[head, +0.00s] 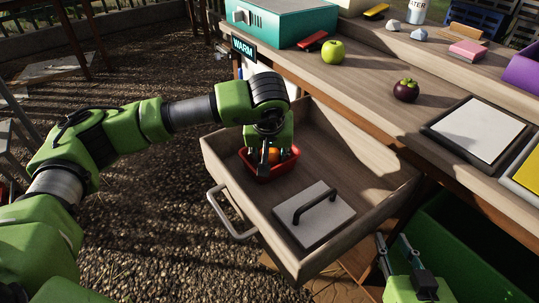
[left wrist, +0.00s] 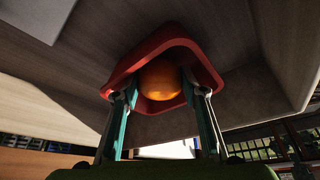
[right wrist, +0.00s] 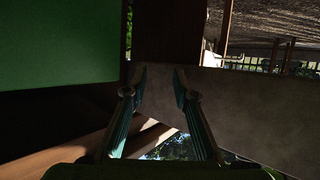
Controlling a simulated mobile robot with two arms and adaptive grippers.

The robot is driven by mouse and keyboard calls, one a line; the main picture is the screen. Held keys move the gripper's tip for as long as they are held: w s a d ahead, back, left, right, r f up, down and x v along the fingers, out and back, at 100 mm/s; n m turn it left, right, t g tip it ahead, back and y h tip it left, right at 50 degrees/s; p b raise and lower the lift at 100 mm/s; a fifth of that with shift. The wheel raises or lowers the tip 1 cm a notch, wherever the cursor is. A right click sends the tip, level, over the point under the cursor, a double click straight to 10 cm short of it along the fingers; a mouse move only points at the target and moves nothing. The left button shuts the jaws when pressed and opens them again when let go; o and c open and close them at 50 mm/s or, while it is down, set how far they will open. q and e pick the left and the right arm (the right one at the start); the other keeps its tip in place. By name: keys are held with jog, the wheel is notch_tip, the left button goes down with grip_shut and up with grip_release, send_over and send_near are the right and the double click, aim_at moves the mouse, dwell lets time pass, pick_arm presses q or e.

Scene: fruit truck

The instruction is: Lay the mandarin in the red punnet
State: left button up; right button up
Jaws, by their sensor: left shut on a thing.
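The orange mandarin (left wrist: 160,80) is between the fingers of my left gripper (left wrist: 160,96), which is shut on it. In the left wrist view the red punnet (left wrist: 138,60) surrounds the mandarin. In the head view the punnet (head: 265,176) sits in the open drawer, with my left gripper (head: 267,158) reaching down into it from above. Only a little of the mandarin (head: 273,153) shows there; whether it touches the punnet's bottom is hidden. My right gripper (head: 393,243) is open and empty, low beside the drawer's right side; it also shows in the right wrist view (right wrist: 159,80).
The wooden drawer (head: 340,232) also holds a pale lid with a black handle (head: 315,214). On the counter stand a green apple (head: 333,52), a mangosteen (head: 406,90), a teal box (head: 284,22) and a white panel (head: 478,130). A green bin (head: 455,240) is below right.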

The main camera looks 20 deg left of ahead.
pick_arm(q)
jog(key=shift+f+b, duration=0.35)
jog(key=shift+f, duration=0.05)
pick_arm(e)
jog(key=shift+w+a+r+t+y, duration=0.2)
jog(key=shift+w+r+t, duration=0.2)
jog(key=shift+r, duration=0.3)
jog(key=shift+w+a+r+t+y, duration=0.15)
jog(key=shift+w+r+t, duration=0.2)
jog(key=shift+r, duration=0.35)
dwell(1.2)
pick_arm(q)
jog(key=shift+f, duration=0.3)
pick_arm(e)
jog(key=shift+w+a+r+t, duration=0.1)
jog(key=shift+a+r+t, duration=0.1)
jog(key=shift+r+t, duration=0.45)
jog(key=shift+w+a+r+t, duration=0.1)
jog(key=shift+a+r+t, duration=0.1)
jog(key=shift+r, duration=0.75)
dwell(1.2)
pick_arm(q)
jog(key=o, duration=1.3)
jog(key=shift+r, duration=0.15)
pick_arm(e)
jog(key=shift+d, duration=0.1)
